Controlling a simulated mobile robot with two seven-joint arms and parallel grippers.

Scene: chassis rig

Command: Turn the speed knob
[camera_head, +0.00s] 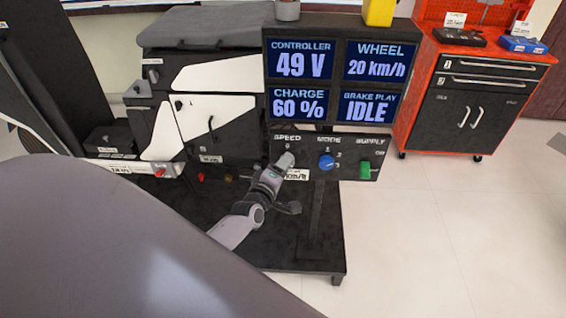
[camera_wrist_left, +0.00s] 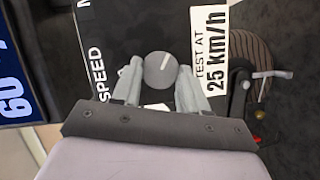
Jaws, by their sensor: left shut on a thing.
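The display panel (camera_head: 335,82) above reads 49 V, 20 km/h, charge 60 % and brake play IDLE. My right gripper is not in view.
A blue mode knob (camera_head: 326,161) and a green supply switch (camera_head: 365,169) sit right of the speed knob. A label reading "TEST AT 25 km/h" (camera_wrist_left: 211,58) is beside it. A red tool cabinet (camera_head: 470,90) stands at right, with clear floor before it.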

